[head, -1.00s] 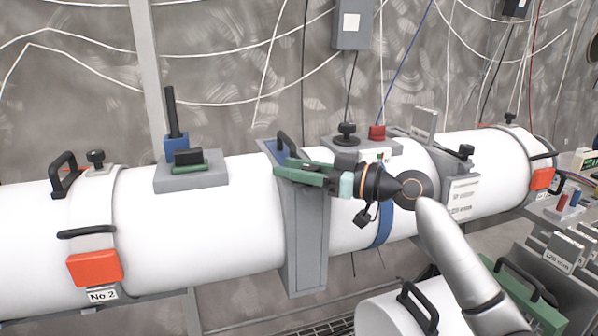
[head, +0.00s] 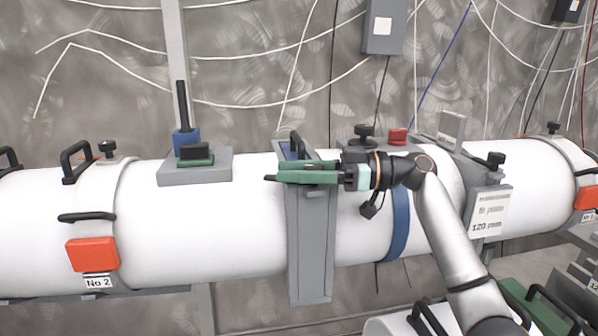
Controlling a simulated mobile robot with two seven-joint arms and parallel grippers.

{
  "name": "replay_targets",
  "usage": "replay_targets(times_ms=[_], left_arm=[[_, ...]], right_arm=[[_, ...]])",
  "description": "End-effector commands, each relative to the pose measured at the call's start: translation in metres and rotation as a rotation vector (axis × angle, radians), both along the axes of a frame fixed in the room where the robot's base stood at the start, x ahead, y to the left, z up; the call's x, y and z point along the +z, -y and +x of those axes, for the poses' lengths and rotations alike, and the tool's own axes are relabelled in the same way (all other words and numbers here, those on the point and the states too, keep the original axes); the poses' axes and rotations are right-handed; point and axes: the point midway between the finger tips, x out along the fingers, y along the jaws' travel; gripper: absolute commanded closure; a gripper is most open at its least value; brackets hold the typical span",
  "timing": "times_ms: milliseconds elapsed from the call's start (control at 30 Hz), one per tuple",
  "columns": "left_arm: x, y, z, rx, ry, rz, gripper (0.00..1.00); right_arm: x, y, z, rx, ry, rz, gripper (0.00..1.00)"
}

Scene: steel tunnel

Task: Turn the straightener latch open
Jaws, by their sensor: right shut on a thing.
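The grey straightener housing (head: 310,250) stands upright around the white tube, with a blue top and a black handle (head: 296,144). My right gripper (head: 290,173), with green fingers, reaches in from the right across the upper front of this housing. Its fingers lie nearly level and are shut on what seems to be the straightener latch. A small grey piece (head: 317,194) shows just below the fingers, and the fingers hide most of the latch. How far the latch is turned cannot be seen. My left gripper is not in view.
The white tube (head: 210,225) runs across the view. To the left, a grey plate (head: 196,170) carries a blue block with a black lever (head: 183,105). A red block (head: 92,254) sits above a "No 2" label. A blue band (head: 401,225) circles the tube right of the housing.

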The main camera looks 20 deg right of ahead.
Motion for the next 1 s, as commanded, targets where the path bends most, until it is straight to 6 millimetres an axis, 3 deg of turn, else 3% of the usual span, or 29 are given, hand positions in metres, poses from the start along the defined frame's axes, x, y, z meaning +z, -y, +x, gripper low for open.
replay_targets(times_ms=[400,933,967,1000], left_arm=[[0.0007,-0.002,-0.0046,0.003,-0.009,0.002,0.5],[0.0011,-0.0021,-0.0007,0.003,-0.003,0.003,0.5],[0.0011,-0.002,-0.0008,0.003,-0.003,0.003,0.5],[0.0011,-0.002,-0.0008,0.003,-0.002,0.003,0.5]], right_arm=[[0.0023,-0.0023,-0.0059,0.179,0.001,0.005,1.0],[0.001,-0.0028,-0.0069,0.203,-0.001,0.002,1.0],[0.001,-0.0028,-0.0069,0.203,-0.001,0.002,0.56],[0.001,-0.0028,-0.0069,0.203,-0.001,0.002,0.51]])
